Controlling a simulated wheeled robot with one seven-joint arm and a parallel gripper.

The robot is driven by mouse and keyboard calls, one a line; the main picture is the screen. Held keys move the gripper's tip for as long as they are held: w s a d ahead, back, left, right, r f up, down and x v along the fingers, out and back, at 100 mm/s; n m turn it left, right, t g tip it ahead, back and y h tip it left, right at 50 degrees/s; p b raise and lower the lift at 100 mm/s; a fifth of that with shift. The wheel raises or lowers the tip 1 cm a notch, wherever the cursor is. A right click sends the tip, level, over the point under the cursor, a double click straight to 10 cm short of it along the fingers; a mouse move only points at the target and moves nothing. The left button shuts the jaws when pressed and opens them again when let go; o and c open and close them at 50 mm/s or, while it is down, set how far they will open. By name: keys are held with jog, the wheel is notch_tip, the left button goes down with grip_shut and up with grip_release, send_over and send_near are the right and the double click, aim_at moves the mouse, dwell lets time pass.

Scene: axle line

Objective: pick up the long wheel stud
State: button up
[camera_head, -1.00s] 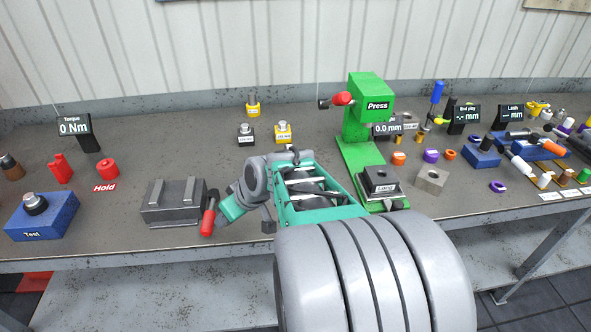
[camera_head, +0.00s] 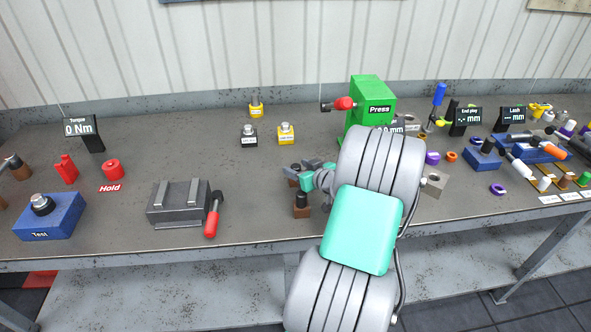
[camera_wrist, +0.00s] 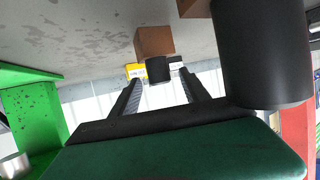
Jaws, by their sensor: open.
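My gripper (camera_head: 300,172) is open, low over the middle of the bench in front of the green press. In the wrist view, which is upside down, its two dark fingers (camera_wrist: 160,88) are apart with nothing held. A small black-topped piece with a brown base (camera_wrist: 154,41) stands beyond them, in line with the gap. A larger-looking black-topped piece (camera_wrist: 262,55) is close on the right. In the head view, one brown-and-dark piece (camera_head: 301,206) stands in front of the gripper, and another (camera_head: 295,178) is partly hidden by it. I cannot tell which thing is the long wheel stud.
The green press (camera_head: 368,100) stands behind my arm, partly covered. A grey fixture (camera_head: 178,203) with a red-handled lever (camera_head: 212,222) is left. A blue test block (camera_head: 50,218) is farther left. Yellow-based pieces (camera_head: 286,136) stand behind.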

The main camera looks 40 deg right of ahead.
jog(key=shift+c, duration=0.5)
grip_shut()
